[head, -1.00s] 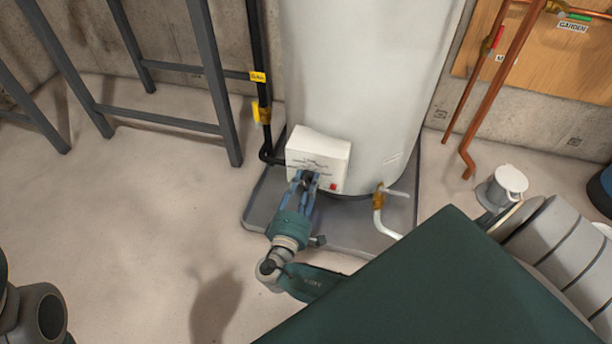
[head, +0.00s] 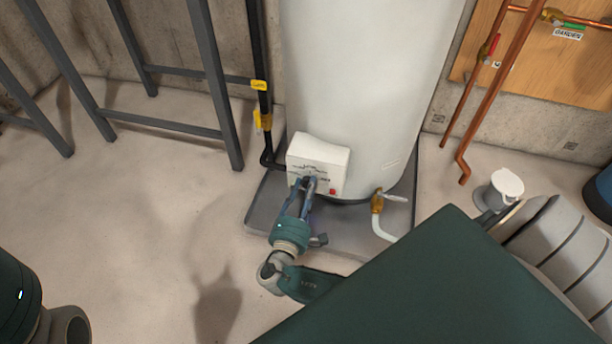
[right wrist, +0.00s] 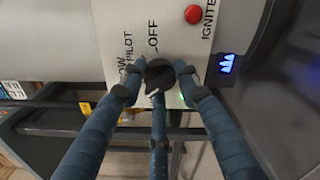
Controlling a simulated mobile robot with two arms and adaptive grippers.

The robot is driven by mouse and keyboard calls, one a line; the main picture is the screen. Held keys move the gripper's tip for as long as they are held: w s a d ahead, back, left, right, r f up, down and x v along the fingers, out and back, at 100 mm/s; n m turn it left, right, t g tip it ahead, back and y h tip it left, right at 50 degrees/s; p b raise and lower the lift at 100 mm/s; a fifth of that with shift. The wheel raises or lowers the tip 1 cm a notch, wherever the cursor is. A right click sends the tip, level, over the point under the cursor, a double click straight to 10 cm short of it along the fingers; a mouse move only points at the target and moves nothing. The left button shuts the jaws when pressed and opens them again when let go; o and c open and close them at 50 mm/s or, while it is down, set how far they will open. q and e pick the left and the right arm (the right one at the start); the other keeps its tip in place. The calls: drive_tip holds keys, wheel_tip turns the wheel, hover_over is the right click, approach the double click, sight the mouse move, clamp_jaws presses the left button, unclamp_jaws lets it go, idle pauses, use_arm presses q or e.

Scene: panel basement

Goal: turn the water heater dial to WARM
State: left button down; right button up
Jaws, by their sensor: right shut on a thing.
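The white water heater (head: 365,90) stands upright in a grey drip pan. Its white control box (head: 318,160) is low on the front, with a red button at its lower right. My right gripper (head: 304,184) is at the box's lower front edge. In the right wrist view its fingers are shut around the black dial (right wrist: 160,76). The labels OFF, PILOT and part of another word show beside the dial, and IGNITE is by the red button (right wrist: 194,14). The WARM label is not readable; the fingers hide part of the dial. My left gripper is not in view.
A black pipe with yellow tags (head: 259,100) runs left of the heater. A brass drain valve (head: 378,201) sticks out right of the box. A grey metal frame (head: 215,90) stands at the left. A white cup-like object (head: 507,184) is at the right. The floor at left is open.

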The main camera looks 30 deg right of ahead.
sight(306, 187)
drive_tip(key=o, duration=1.1)
drive_tip(key=shift+o, duration=0.2)
wheel_tip(306, 187, up, 10)
